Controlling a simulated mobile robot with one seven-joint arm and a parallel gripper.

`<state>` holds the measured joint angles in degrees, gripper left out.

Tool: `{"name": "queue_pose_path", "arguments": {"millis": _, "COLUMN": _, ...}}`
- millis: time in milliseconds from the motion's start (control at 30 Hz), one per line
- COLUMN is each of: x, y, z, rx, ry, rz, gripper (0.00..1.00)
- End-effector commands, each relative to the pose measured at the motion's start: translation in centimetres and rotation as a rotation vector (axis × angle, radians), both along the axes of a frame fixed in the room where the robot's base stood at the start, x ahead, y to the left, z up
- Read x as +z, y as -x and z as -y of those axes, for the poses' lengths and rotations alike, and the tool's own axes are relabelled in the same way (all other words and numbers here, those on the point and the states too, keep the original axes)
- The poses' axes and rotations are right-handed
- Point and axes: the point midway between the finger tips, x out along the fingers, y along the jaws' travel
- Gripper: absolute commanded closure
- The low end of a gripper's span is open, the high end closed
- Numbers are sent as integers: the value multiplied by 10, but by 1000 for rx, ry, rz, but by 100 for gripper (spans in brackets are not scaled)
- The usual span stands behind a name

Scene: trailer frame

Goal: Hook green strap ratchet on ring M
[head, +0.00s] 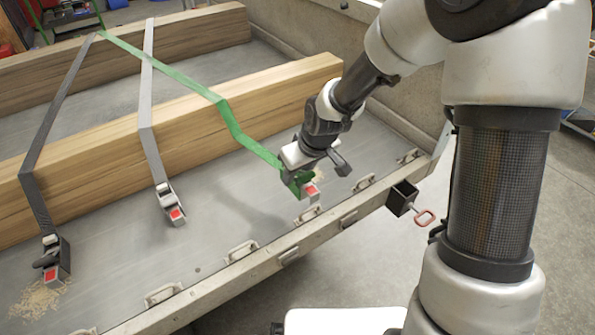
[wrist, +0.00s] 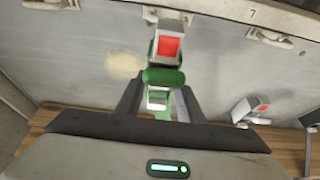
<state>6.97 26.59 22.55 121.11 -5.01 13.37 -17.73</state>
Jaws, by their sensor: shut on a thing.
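The green strap (head: 170,75) runs over the wooden beams to the green ratchet (head: 297,182), which has a red patch and hangs at the strap's end. My gripper (head: 300,168) is shut on this ratchet near the trailer's side rail. In the wrist view the ratchet (wrist: 166,50) sticks out between my fingers (wrist: 158,98), its red end close to a metal ring (wrist: 165,16). I cannot tell whether they touch. More rings line the rail, such as one at the right (wrist: 270,38) under a small "7". No letter M is readable.
A light grey strap's ratchet (head: 172,208) and a dark strap's ratchet (head: 52,262) lie on the trailer bed to the left. The near wooden beam (head: 180,135) lies behind my gripper. A black box with a red handle (head: 402,198) juts out beyond the rail.

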Motion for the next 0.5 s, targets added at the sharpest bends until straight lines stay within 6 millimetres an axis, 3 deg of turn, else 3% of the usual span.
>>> {"name": "queue_pose_path", "arguments": {"millis": 500, "x": -44, "y": 0, "z": 0, "rx": 0, "ry": -1, "rz": 2, "gripper": 97}}
